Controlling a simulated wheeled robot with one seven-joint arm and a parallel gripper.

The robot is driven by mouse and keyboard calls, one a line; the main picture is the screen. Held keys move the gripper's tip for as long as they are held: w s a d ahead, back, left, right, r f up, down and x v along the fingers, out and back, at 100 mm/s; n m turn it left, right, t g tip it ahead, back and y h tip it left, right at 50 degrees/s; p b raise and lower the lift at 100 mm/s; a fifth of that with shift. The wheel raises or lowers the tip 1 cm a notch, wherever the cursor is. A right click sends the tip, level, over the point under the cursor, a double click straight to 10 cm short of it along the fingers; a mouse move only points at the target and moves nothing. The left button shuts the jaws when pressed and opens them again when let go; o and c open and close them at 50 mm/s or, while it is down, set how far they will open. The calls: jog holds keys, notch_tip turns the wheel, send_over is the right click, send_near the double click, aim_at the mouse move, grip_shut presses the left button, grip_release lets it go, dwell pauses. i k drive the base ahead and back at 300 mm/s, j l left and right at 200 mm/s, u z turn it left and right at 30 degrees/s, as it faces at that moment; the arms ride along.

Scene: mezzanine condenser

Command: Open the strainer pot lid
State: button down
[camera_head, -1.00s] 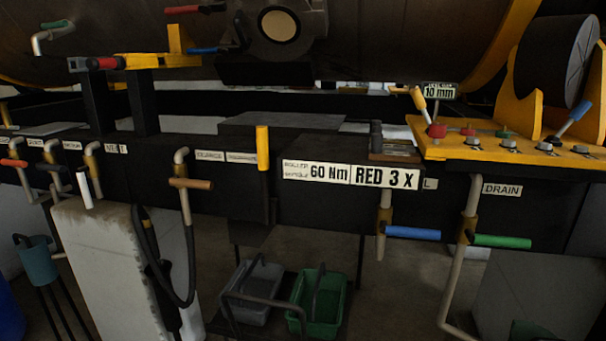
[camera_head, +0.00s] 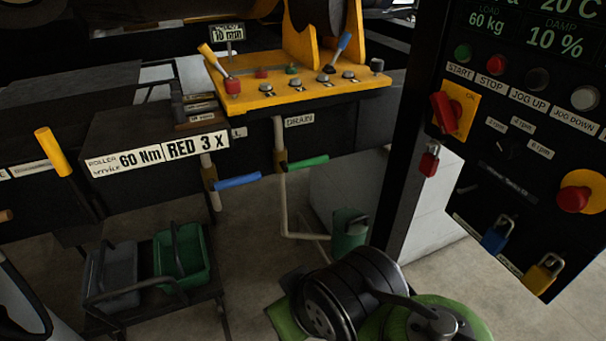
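I cannot pick out a strainer pot or its lid with certainty. A dark green can (camera_head: 349,232) with a grey top stands on the floor below the drain pipe, partly hidden by a black and green rounded assembly at the bottom edge. I cannot tell whether this can is the strainer pot. My gripper is not recognisable in the view.
A yellow valve panel (camera_head: 300,92) sits on the dark bench. Blue (camera_head: 238,181) and green (camera_head: 308,162) pipe handles stick out below. A cart holds a grey bin (camera_head: 112,272) and a green bin (camera_head: 183,256). A black control panel (camera_head: 520,130) stands at right.

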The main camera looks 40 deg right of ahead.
aim_at(350, 222)
jog(key=z, duration=0.45)
jog(key=i+l+z, duration=0.1)
jog(key=z, duration=0.8)
jog(key=i+j+u, duration=0.15)
jog(key=i+j, duration=0.2)
jog(key=i+j+u, duration=0.15)
jog(key=i, duration=0.35)
jog(key=j, duration=0.1)
